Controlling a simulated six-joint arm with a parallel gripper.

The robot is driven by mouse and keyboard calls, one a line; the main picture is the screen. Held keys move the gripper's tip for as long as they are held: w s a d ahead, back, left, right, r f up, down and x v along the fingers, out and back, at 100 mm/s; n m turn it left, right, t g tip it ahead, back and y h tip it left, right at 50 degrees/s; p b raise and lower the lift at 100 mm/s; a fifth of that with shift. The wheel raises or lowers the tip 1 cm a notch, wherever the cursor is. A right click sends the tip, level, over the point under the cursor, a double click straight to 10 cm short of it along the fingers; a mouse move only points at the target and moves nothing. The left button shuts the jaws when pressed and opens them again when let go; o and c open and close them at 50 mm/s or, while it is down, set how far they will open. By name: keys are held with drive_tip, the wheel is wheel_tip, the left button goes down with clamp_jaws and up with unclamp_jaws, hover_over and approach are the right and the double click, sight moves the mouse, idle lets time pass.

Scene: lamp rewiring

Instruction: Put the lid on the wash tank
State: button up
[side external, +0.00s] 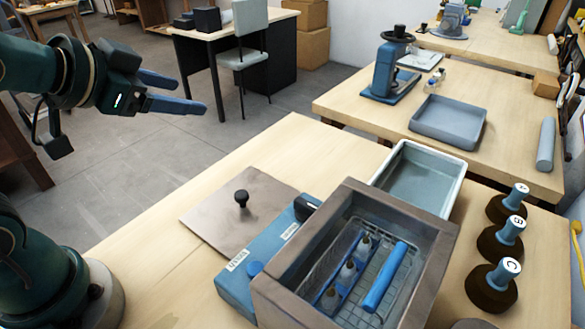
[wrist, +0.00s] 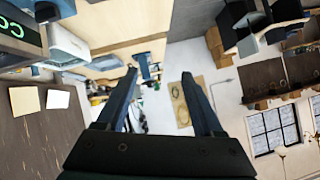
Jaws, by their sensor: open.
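The lid (side external: 238,208), a flat brownish metal plate with a black knob (side external: 241,198), lies on the wooden table to the left of the wash tank. The wash tank (side external: 272,289) is a brown-rimmed open box with a blue control panel (side external: 262,256) on its left side. Inside it are a wire basket, a blue cylinder (side external: 386,276) and several small pieces with light tips. My gripper (side external: 192,93) is open and empty, high at the upper left, well away from the lid and tank. In the wrist view my gripper's two fingers (wrist: 160,90) are spread with nothing between them; neither lid nor tank can be made out there.
A pale blue-grey tray (side external: 458,185) stands behind the tank. Several blue-topped lettered pegs in dark round bases (side external: 492,287) stand to its right. Another bench behind holds a blue press (side external: 388,70) and a grey tray (side external: 447,122). The table left of the lid is clear.

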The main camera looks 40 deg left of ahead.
drive_tip(key=w+m+t, duration=0.2)
drive_tip(key=w+m, duration=0.1)
drive_tip(key=w, duration=0.3)
drive_tip(key=m+g+h, duration=0.2)
drive_tip(key=m+h, duration=0.4)
drive_tip(key=h, duration=0.3)
hover_over(239, 194)
drive_tip(key=w+a, duration=0.2)
drive_tip(key=w, duration=0.1)
wheel_tip(239, 194, down, 10)
drive_tip(key=f, duration=0.1)
drive_tip(key=s+f+g+h, duration=0.1)
drive_tip(key=s+f, duration=0.1)
drive_tip(key=s+f+g+h, duration=0.1)
drive_tip(key=s+f, duration=0.1)
drive_tip(key=shift+s+d+f+h, duration=0.2)
drive_tip(key=shift+s+f+h, duration=0.05)
drive_tip(key=shift+f+h, duration=0.1)
drive_tip(key=f+n, duration=0.1)
drive_tip(key=s+a+f, duration=0.1)
drive_tip(key=shift+s+f+n, duration=0.15)
drive_tip(key=shift+f+n, duration=0.15)
drive_tip(key=shift+n, duration=0.1)
drive_tip(key=shift+s+a+f, duration=0.1)
drive_tip(key=shift+f, duration=0.15)
drive_tip(key=shift+f+n, duration=0.15)
drive_tip(key=shift+n, duration=0.15)
drive_tip(key=shift+x, duration=2.45)
drive_tip(key=shift+a, duration=0.15)
